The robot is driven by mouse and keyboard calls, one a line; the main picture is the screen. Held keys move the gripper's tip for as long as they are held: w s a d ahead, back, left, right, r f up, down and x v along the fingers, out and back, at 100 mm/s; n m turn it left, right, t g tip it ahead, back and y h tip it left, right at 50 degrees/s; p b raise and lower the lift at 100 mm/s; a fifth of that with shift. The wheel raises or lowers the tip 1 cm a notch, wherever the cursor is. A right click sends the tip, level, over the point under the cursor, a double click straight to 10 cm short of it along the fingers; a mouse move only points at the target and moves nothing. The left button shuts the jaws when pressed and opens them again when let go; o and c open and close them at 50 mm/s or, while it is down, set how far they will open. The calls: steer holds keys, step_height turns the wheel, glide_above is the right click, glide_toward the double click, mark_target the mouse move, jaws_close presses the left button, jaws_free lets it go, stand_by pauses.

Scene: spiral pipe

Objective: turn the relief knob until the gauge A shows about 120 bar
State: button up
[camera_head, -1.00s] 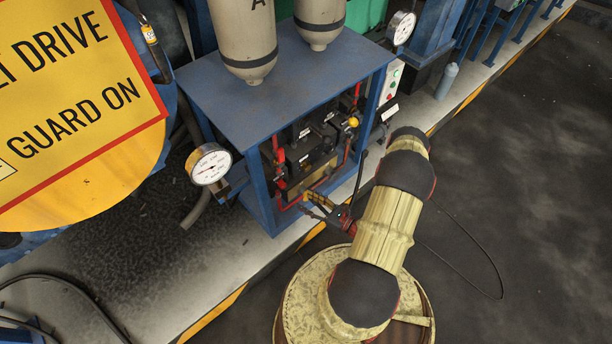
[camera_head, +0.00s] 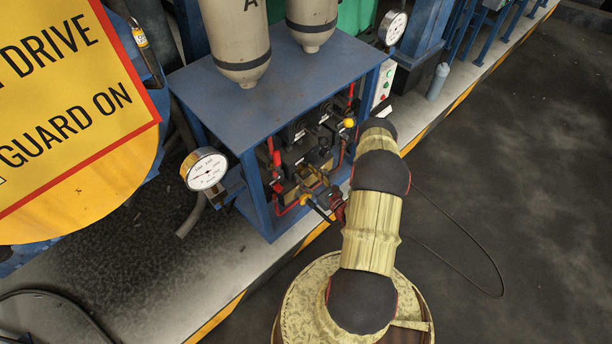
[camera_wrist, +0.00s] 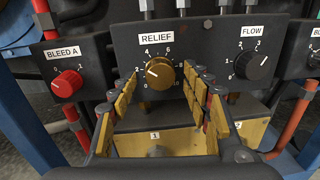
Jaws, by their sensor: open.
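The brass relief knob (camera_wrist: 160,73) sits on a dark block under a RELIEF label in the wrist view. Its white mark points left, near the 2. My gripper (camera_wrist: 162,76) is open, with one finger on each side of the knob; I cannot tell whether either touches it. In the head view my gripper (camera_head: 313,194) reaches the front of the valve block, its fingers partly lost against it. A white round gauge (camera_head: 204,169) stands left of the blue frame and another gauge (camera_head: 392,28) is at the back right. Which is gauge A cannot be read, nor can their values.
A red bleed A knob (camera_wrist: 67,84) is left of the relief knob, and a black flow knob (camera_wrist: 250,66) is right. Red pipes (camera_wrist: 295,115) run beside the block. The blue frame (camera_head: 258,200) surrounds the valves. The dark floor at right is mostly clear.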

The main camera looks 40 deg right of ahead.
steer(key=shift+w, duration=0.15)
steer(key=shift+c, duration=1)
steer(key=c, duration=1)
